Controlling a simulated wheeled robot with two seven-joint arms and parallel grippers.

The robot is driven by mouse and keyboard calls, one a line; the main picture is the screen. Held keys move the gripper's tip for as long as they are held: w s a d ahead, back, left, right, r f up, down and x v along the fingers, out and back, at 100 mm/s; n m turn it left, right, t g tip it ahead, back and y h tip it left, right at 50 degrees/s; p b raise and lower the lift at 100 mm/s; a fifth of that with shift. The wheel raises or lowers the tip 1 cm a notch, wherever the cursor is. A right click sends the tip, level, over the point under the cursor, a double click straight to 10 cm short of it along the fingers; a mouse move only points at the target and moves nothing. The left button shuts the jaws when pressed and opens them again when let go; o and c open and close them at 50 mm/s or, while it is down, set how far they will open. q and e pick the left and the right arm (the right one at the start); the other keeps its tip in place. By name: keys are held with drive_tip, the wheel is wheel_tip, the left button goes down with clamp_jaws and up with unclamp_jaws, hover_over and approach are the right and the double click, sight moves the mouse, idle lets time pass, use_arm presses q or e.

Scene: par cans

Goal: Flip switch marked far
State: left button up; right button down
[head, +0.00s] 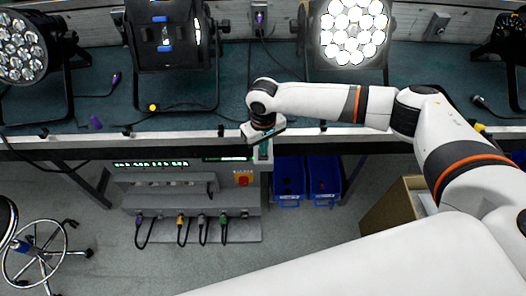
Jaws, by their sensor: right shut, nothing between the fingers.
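My right gripper (264,150) is shut and empty. It points down at the front edge of the bench, above the right end of the grey control unit. No switch with a readable "far" marking can be made out. The gripper and its wrist cover part of the bench edge and unit there. The control unit (190,228) has green lit displays (150,163), a red button on a yellow plate (243,180), and several cables plugged in below. Small dark fittings, one of them left of the gripper (220,131), sit along the bench's front rail; I cannot tell what they are. My left gripper is not in view.
Par cans stand on the dark bench (240,75): one at left (22,48), one facing away (166,35), one brightly lit (350,28), one at far right. Blue bins (289,180), a cardboard box (395,205) and a wheeled stool (45,245) are below.

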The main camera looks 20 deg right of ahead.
drive_tip(key=shift+f, duration=0.85)
idle(0.3)
drive_tip(key=shift+r, duration=0.1)
wheel_tip(320, 180, up, 7)
drive_tip(key=p, duration=0.8)
idle(0.5)
